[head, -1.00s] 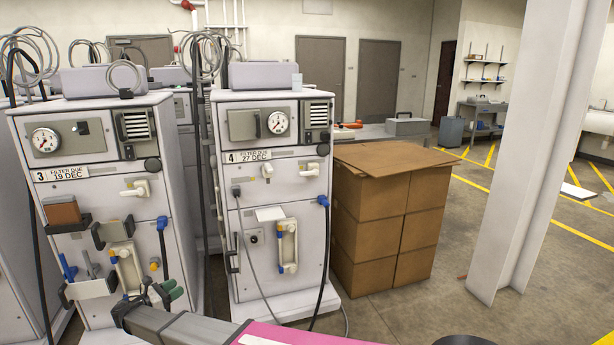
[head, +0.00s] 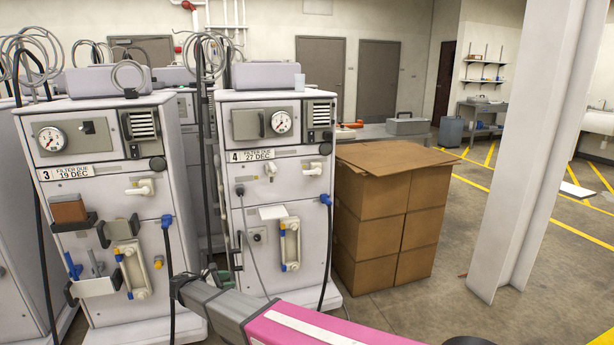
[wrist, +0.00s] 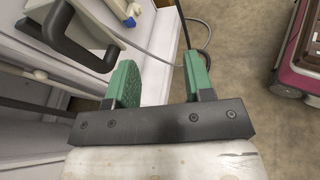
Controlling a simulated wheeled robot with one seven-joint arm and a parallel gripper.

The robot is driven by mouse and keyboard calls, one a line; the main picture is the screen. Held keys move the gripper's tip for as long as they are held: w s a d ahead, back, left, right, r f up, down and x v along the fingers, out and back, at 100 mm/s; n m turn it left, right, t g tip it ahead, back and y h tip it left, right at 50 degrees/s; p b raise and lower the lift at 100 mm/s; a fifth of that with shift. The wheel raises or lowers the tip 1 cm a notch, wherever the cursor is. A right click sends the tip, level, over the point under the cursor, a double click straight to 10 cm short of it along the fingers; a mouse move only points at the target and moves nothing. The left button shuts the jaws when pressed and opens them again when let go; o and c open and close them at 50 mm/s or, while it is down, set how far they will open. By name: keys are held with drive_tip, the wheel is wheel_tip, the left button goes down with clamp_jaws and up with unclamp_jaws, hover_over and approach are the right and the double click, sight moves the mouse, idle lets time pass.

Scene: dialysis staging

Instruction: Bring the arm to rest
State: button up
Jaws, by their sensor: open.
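My gripper (head: 213,274) is low in front of the gap between the two white machines. In the wrist view its green-padded fingers (wrist: 161,80) stand wide apart, with nothing held between them. A black handle and white panel (wrist: 72,36) are close beyond the left finger; I cannot tell whether they touch. My pink and grey arm reaches in from the bottom of the head view.
Machine 3 (head: 95,190) and machine 4 (head: 258,190) stand side by side, with hanging hoses (head: 325,245) and protruding holders (head: 97,285). Stacked cartons (head: 390,225) and a white column (head: 520,150) stand to the right. Open floor (head: 445,265) lies between these two.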

drive_tip(key=d+m+g+y, duration=0.3)
drive_tip(key=d+m+g, duration=0.5)
drive_tip(key=d, duration=2)
drive_tip(key=s+d+r+m+y, duration=0.1)
drive_tip(key=s+d+m+y, duration=0.3)
drive_tip(key=d, duration=0.6)
drive_tip(key=s+d+r+m+y, duration=0.1)
drive_tip(key=s+d+m+y, duration=0.3)
drive_tip(key=s+d+m, duration=0.4)
drive_tip(key=d+m, duration=0.3)
drive_tip(key=shift+s+d+r+y, duration=0.25)
drive_tip(key=shift+s+r+y, duration=0.05)
